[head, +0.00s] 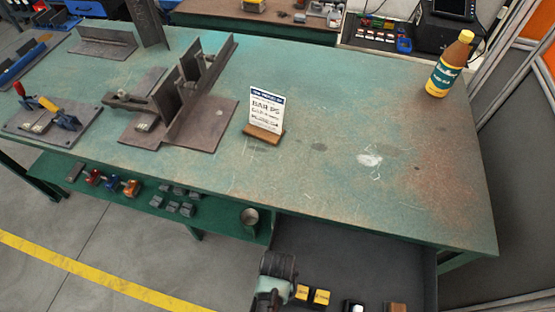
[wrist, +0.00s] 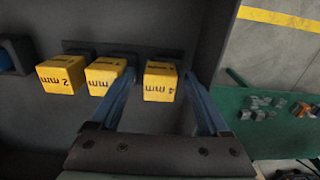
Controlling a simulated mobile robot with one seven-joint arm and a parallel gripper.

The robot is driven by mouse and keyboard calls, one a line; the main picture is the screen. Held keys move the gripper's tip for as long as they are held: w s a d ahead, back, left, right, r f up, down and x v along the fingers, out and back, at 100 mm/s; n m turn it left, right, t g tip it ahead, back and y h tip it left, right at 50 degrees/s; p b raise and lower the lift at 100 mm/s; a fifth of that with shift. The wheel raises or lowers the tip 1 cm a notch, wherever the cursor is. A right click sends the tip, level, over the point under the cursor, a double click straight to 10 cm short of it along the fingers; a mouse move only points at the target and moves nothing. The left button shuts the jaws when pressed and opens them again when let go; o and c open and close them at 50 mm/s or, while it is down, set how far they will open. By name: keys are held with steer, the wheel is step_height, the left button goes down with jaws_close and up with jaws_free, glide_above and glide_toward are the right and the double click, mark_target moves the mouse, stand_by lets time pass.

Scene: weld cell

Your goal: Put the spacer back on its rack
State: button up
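Three yellow spacer blocks stand in a row in the wrist view: one marked 2 mm (wrist: 61,74), a middle one (wrist: 104,74) whose number is partly covered, and one marked 4 mm (wrist: 162,81). Dark holders (wrist: 85,47) show behind them; I cannot tell which is the rack. My gripper (wrist: 159,76) is open, its two blue fingers apart. The 4 mm block appears between the fingers with gaps at both sides. The left finger partly covers the middle block. In the head view two yellow blocks (head: 320,297) show beside my wrist.
The blocks sit in a dark open drawer (head: 350,255) under the green table (head: 330,170). A blue object (wrist: 13,55) lies at the wrist view's left edge. On the table stand a sign (head: 265,115), a bottle (head: 450,65) and a steel fixture (head: 185,100). A green shelf (head: 225,220) holds small parts.

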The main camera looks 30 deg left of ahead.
step_height(320, 180, up, 13)
steer(key=p, duration=0.2)
stand_by(0.4)
stand_by(0.3)
